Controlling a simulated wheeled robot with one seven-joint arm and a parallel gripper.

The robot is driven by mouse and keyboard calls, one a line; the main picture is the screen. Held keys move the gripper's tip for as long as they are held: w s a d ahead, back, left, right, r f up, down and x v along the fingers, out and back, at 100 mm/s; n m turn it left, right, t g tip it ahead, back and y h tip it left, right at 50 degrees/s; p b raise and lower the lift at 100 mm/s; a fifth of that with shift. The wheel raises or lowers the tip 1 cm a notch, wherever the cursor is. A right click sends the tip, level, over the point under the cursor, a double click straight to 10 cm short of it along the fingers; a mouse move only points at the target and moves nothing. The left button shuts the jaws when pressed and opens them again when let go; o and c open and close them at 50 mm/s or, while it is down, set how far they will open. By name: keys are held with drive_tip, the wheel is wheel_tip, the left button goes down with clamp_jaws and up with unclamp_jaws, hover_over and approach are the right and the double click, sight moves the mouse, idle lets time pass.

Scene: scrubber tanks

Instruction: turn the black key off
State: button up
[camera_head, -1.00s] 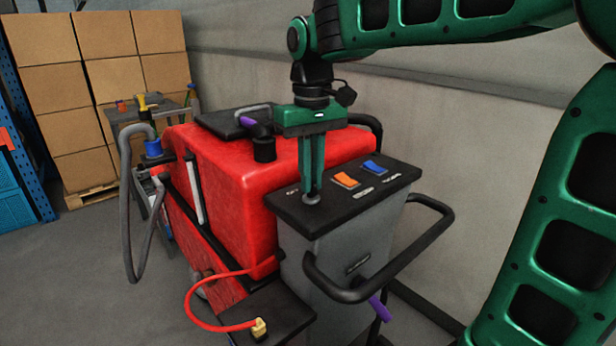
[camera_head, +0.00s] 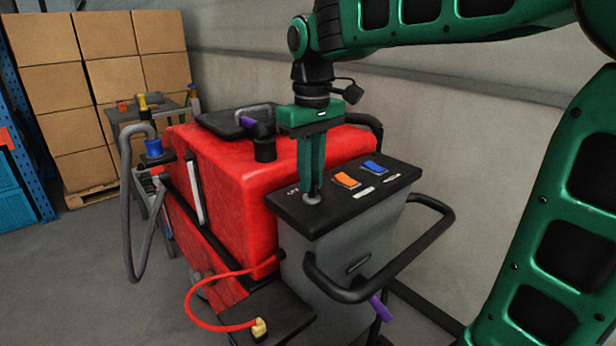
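The red floor scrubber (camera_head: 235,190) stands in the middle, with a grey control column topped by a black panel (camera_head: 350,212). My gripper (camera_head: 312,194) points straight down at the panel's left end. Its green fingers are close together over a round grey key switch base (camera_head: 312,200). The black key itself is hidden by the fingertips, so I cannot tell its angle or whether the fingers grip it. An orange rocker switch (camera_head: 346,180) and a blue rocker switch (camera_head: 373,167) sit to the right on the panel.
A black handlebar (camera_head: 400,265) loops out in front of the column. A red cable with a yellow plug (camera_head: 259,328) lies on the lower left ledge. A small cart (camera_head: 150,110), stacked boxes (camera_head: 95,90) and a wall stand behind.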

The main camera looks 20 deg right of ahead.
drive_tip(key=shift+o, duration=0.9)
wheel_tip(320, 180, up, 11)
drive_tip(key=shift+f, duration=0.15)
